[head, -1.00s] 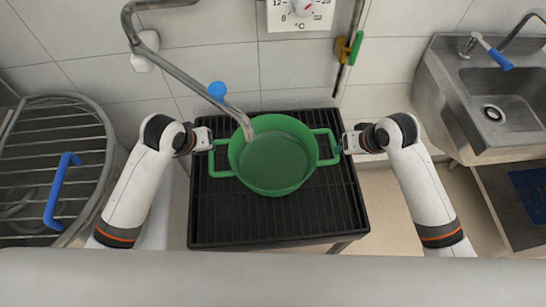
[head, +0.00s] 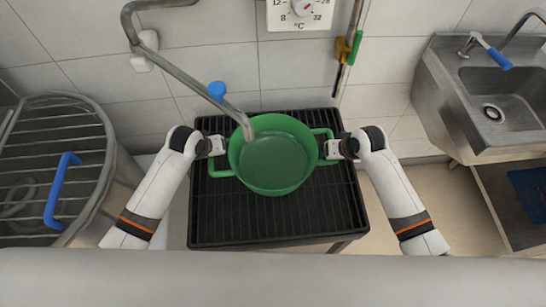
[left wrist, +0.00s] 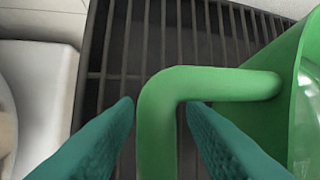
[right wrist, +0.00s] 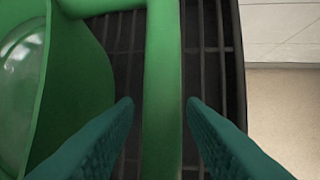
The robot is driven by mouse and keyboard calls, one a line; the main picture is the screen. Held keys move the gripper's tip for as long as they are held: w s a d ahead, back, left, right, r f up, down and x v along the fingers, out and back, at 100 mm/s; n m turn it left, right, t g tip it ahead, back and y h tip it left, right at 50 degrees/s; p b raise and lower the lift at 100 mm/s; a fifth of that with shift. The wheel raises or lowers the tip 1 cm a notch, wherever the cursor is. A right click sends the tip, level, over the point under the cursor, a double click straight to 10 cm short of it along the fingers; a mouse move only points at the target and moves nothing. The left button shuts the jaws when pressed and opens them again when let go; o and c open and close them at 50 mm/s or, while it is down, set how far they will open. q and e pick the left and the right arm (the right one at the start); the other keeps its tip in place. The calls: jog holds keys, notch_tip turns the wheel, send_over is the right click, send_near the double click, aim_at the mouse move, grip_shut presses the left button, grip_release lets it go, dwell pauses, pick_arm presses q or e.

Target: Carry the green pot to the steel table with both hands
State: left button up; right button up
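The green pot (head: 273,160) stands on the black slatted stand under the metal spout, with clear liquid visible inside. It has a looped handle on each side. My left gripper (head: 219,147) is at the left handle (left wrist: 160,110); in the left wrist view its teal fingers are apart on either side of the bar, with gaps. My right gripper (head: 327,148) is at the right handle (right wrist: 162,90); its fingers also stand apart on either side of the bar, with gaps. No steel table is clearly identifiable in these views.
The spout (head: 236,114) reaches over the pot's back left rim. The black stand (head: 270,228) has bare slats in front of the pot. A round barred basket (head: 40,140) is at left. A steel sink (head: 500,100) is at right.

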pick_arm(q)
grip_shut()
pick_arm(e)
grip_shut()
dwell(0.8)
pick_arm(q)
jog(key=shift+w+r, duration=0.1)
jog(key=shift+r, duration=0.15)
pick_arm(e)
jog(key=shift+w+r, duration=0.1)
jog(key=shift+r, duration=0.1)
